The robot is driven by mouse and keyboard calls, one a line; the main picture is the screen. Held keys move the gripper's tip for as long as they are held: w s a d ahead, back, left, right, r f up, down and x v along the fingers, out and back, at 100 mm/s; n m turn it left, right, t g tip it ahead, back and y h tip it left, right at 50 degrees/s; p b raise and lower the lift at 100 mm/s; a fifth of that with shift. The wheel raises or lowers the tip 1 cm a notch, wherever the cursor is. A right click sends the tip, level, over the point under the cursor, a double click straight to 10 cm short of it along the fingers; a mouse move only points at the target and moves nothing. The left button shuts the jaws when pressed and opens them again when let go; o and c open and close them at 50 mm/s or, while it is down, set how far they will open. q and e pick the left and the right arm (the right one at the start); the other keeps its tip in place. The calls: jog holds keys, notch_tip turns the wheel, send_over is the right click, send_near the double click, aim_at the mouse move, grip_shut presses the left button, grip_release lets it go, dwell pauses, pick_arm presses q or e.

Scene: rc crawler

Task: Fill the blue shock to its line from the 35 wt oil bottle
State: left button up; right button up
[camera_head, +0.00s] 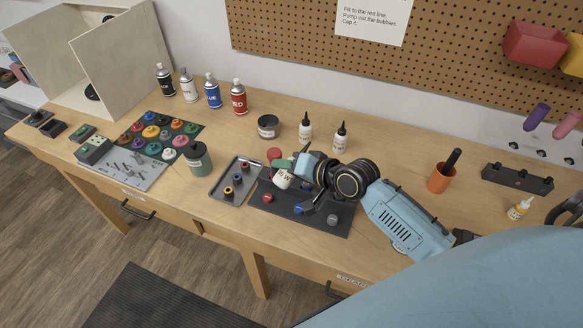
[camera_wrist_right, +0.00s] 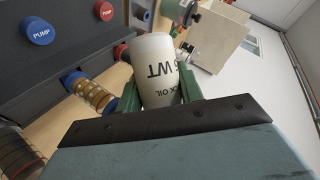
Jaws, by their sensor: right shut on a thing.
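My right gripper (camera_head: 292,172) is shut on a white oil bottle (camera_head: 282,181), held tilted above the dark pump stand (camera_head: 343,222). In the right wrist view the bottle (camera_wrist_right: 155,62) sits between two green fingertips; its label shows "WT" and part of "shock oil", and its number is partly cut off. Its nozzle is hidden. A shock with a blue end and an amber body (camera_wrist_right: 95,97) stands at the stand beside the bottle in the wrist view. Its oil level and line cannot be made out. My left gripper is not in view.
Two more white bottles (camera_head: 305,131) (camera_head: 340,138) stand behind my right gripper. A grey tray (camera_head: 216,190) with small parts lies left of the stand. A green jar (camera_head: 197,160), spray cans and an orange cup (camera_head: 440,179) stand around. Blue (camera_wrist_right: 38,30) and red (camera_wrist_right: 103,10) pump buttons show.

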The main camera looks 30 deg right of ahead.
jog(key=f+m+y+b, duration=0.1)
jog(key=b, duration=0.1)
jog(key=a+f+m+y+b, duration=0.1)
jog(key=b, duration=0.2)
jog(key=shift+s+a, duration=0.15)
jog(key=shift+a, duration=0.05)
jog(key=shift+a+r+m+p, duration=0.1)
jog(key=shift+r+m+p, duration=0.2)
jog(key=shift+r, duration=0.2)
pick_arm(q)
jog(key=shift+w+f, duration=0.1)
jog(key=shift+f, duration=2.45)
pick_arm(e)
jog(key=shift+a+r+m+y, duration=0.1)
jog(key=shift+r+m+y, duration=0.2)
jog(key=shift+y, duration=0.2)
jog(key=shift+d+n+h+p, duration=0.2)
jog(key=shift+n+h+p, duration=0.3)
jog(key=shift+p, duration=0.75)
jog(key=shift+d+f+n+h+p, duration=0.15)
jog(key=shift+f+n+h+p, duration=0.2)
jog(key=shift+p, duration=0.2)
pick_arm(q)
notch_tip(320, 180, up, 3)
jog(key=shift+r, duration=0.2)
pick_arm(e)
jog(key=shift+f, duration=0.2)
